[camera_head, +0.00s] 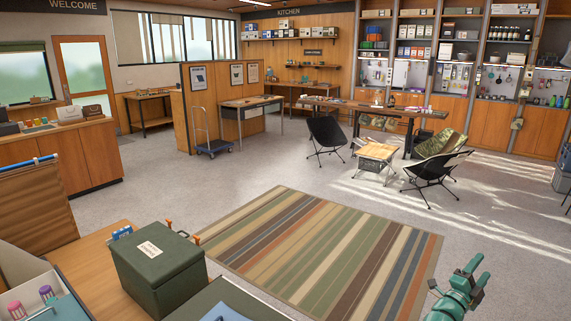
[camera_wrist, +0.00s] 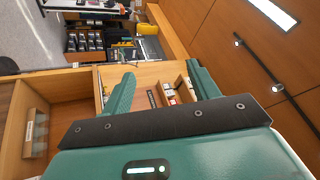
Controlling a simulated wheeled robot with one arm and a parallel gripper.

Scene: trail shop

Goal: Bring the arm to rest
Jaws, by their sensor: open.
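My gripper (camera_head: 476,271) shows at the lower right of the head view, teal, with its two fingers spread apart and nothing between them. It is in front of the striped rug's right edge in the picture. In the wrist view my gripper (camera_wrist: 160,90) fills the lower part, its teal fingers apart and empty. Past the fingers are a wooden surface and small boxes (camera_wrist: 178,92). No held object shows.
A dark green box (camera_head: 158,268) with a label stands on a wooden counter at the lower left. A striped rug (camera_head: 325,250) lies on open floor. Black camp chairs (camera_head: 326,138) and a small wooden table (camera_head: 377,153) stand beyond it. Shelving lines the back wall.

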